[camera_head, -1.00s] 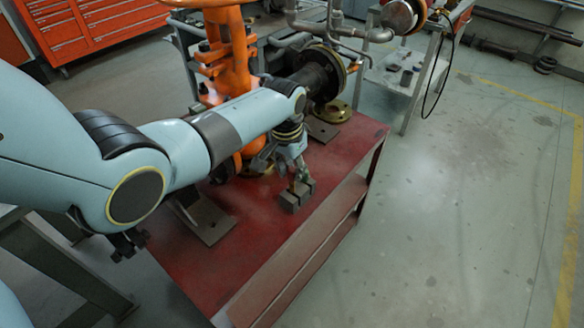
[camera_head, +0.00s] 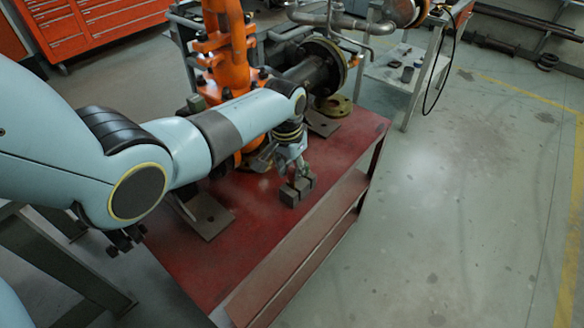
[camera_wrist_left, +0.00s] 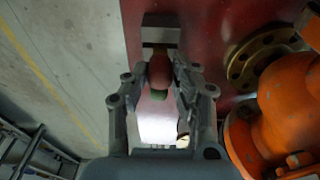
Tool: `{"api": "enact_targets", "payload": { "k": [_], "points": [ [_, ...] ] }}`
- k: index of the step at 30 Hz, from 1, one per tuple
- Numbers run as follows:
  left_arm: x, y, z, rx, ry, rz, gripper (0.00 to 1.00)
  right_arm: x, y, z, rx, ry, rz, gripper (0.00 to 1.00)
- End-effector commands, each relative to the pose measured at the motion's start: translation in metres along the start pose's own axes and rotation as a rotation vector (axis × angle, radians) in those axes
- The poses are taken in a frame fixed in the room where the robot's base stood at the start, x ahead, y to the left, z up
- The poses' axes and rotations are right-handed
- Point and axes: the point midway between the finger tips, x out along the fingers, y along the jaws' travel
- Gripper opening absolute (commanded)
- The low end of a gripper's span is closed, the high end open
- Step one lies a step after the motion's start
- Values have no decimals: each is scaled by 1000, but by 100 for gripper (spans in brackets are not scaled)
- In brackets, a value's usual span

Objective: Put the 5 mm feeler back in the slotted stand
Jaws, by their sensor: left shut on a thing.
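The slotted stand (camera_head: 297,190) is a small grey block with slots, standing on the red table top near its front edge. My left gripper (camera_head: 304,172) points down just over the stand. In the left wrist view the gripper (camera_wrist_left: 159,68) is shut on a small reddish and green piece, the feeler (camera_wrist_left: 158,78), with the grey stand (camera_wrist_left: 161,36) just beyond it. The feeler's lower end is hidden, so I cannot tell whether it sits in a slot. My right gripper does not show.
The orange valve (camera_head: 222,45) and a dark flanged pipe (camera_head: 315,70) stand behind the gripper. Grey foot plates (camera_head: 205,217) lie on the red table (camera_head: 250,240). A brass flange (camera_head: 337,105) lies at the back. The table's front right is clear.

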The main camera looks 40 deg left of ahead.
Motion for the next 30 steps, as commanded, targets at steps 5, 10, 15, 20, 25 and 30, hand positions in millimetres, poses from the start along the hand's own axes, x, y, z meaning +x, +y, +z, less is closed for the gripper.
{"api": "enact_targets", "payload": {
  "k": [5, 10, 15, 20, 25, 30],
  "points": [
    [5, 0, 0, 0, 0, 0, 0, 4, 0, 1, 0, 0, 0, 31],
    [10, 0, 1, 0, 0, 0, 0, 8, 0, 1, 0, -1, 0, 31],
    [14, 0, 2, 0, -1, 0, 0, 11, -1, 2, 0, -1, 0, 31],
    [18, 0, 2, 0, -1, 0, 0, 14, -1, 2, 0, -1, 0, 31],
    [22, 0, 3, 0, -1, 0, 0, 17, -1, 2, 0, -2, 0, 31],
    [20, 0, 2, 0, 0, 0, 47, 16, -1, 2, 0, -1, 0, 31]
  ]
}}
